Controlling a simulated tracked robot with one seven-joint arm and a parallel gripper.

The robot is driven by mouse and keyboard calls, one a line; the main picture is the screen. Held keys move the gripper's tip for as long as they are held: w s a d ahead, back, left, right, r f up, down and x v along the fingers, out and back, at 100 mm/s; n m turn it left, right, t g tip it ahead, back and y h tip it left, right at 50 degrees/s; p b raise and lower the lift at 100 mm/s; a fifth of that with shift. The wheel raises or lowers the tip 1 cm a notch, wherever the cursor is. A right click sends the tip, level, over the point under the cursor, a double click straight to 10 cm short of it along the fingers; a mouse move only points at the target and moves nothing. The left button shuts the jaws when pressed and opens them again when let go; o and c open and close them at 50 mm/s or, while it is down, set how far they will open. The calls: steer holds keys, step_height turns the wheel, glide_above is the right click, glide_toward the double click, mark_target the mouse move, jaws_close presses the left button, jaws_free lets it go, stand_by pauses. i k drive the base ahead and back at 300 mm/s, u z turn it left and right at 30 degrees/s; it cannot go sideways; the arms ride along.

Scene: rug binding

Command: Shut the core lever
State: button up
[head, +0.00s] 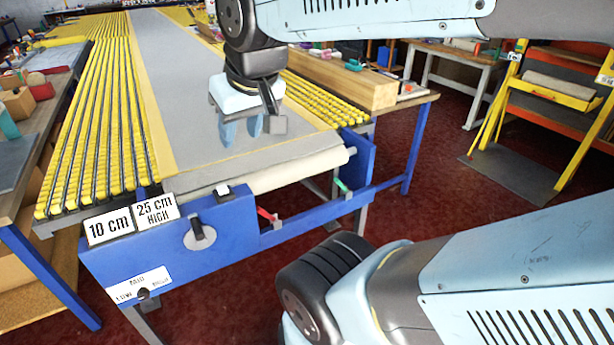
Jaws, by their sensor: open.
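The blue end frame of the long machine table carries a small lever with a red handle (267,215) and another with a green handle (343,185). I cannot tell which is the core lever, or whether either is open or shut. A cream roll (290,173) lies across the table's end, just above and behind these levers. My gripper (241,128) points down over the grey strip of the table, behind the roll and up from both levers. Its two blue fingers are apart with nothing between them. It touches neither lever.
A round dial (199,234) and signs reading 10 cm (109,227) and 25 cm high (155,207) are on the blue front. Yellow rollers (100,130) flank the strip. A wooden beam (345,85) lies at right. Red floor (445,195) is open right of the table.

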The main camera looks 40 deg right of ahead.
mark_target(341, 186)
steer(key=u, duration=0.15)
steer(key=k, duration=1.35)
steer(key=z, duration=0.95)
steer(key=i, duration=1)
